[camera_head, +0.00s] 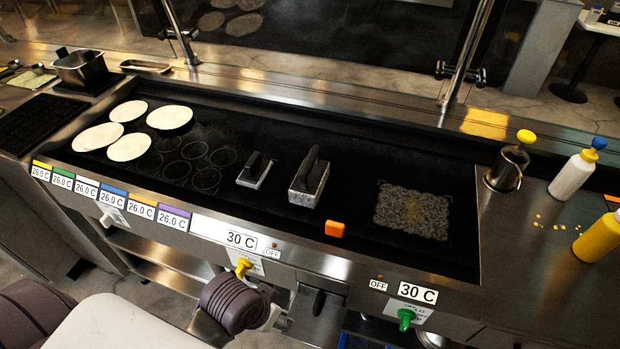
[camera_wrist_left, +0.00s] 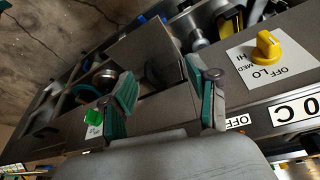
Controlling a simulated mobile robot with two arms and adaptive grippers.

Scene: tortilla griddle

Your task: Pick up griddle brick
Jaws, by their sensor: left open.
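Two blocks with dark handles stand on the black griddle (camera_head: 345,190) in the head view. One is a taller grey block (camera_head: 309,180) near the middle, the other a lower, smaller grey block (camera_head: 254,171) to its left. I cannot tell for sure which is the griddle brick. Neither shows in the left wrist view. My left gripper (camera_wrist_left: 165,85) has its teal fingers spread and empty, before the griddle's front panel. In the head view my left arm is low at the front, below the griddle edge, apart from both blocks. My right gripper is not seen.
Several tortillas (camera_head: 129,147) lie on the griddle's left. Shredded food (camera_head: 412,210) lies on its right, and an orange piece (camera_head: 335,229) near its front edge. A yellow knob (camera_wrist_left: 266,46) and a green knob (camera_wrist_left: 93,117) stick out of the front panel. Bottles (camera_head: 577,176) stand at right.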

